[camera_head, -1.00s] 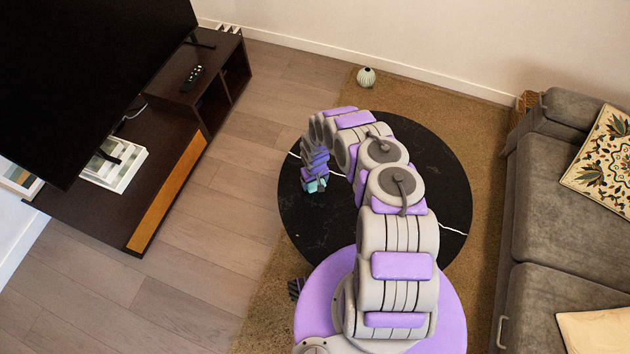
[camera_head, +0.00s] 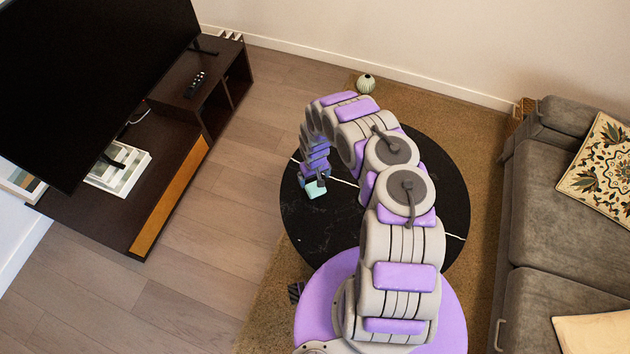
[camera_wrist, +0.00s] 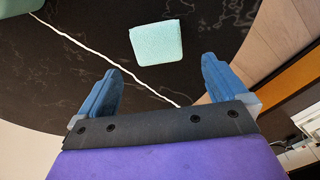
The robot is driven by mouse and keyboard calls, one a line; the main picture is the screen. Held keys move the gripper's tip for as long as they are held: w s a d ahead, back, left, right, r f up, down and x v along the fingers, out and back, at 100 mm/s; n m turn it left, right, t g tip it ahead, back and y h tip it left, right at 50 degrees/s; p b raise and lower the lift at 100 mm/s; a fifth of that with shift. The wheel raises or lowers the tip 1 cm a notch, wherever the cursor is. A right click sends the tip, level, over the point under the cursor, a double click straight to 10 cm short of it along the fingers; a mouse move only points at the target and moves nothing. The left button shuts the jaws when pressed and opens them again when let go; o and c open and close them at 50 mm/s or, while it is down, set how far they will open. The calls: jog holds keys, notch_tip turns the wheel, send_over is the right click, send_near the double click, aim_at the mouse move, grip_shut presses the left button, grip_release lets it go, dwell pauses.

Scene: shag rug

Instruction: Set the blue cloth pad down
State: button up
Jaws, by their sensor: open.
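The blue cloth pad (camera_wrist: 156,43) is a small pale turquoise square lying flat on the round black table (camera_wrist: 60,85). In the head view the pad (camera_head: 316,189) is near the left side of the tabletop (camera_head: 440,190). My gripper (camera_wrist: 160,85) is open and empty, its two blue fingers apart, and the pad shows beyond the fingertips without touching them. In the head view my gripper (camera_head: 318,178) is just above the pad, and the arm hides part of the table.
Another pale green thing (camera_wrist: 20,6) shows at the top left corner of the wrist view. A grey sofa (camera_head: 540,210) stands at the right. A TV bench (camera_head: 150,180) stands at the left. A small striped vase (camera_head: 365,82) is behind the table. Wooden floor lies open between bench and rug.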

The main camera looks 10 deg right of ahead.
jog(key=s+d+r+m+h, duration=0.1)
jog(key=d+r, duration=0.2)
jog(key=r, duration=0.7)
jog(key=d+r+h, duration=0.1)
jog(key=d+r, duration=0.3)
jog(key=r, duration=0.6)
jog(key=s+d+r+m, duration=0.1)
jog(key=d+r, duration=0.2)
jog(key=r, duration=0.7)
jog(key=s+a+r+m+g, duration=0.1)
jog(key=s+r, duration=0.9)
jog(key=r, duration=0.5)
jog(key=s+a+r, duration=0.3)
jog(key=s+r, duration=0.1)
jog(key=s, duration=0.4)
jog(key=s+a+r+y, duration=0.1)
jog(key=s+a+r, duration=0.2)
jog(key=s, duration=0.6)
jog(key=s+a+r+y, duration=0.1)
jog(key=s+a+r, duration=0.2)
jog(key=s, duration=0.6)
jog(key=shift+s+r+n+g+p, duration=0.2)
jog(key=shift+r+n+g+p, duration=0.25)
jog(key=shift+r, duration=0.5)
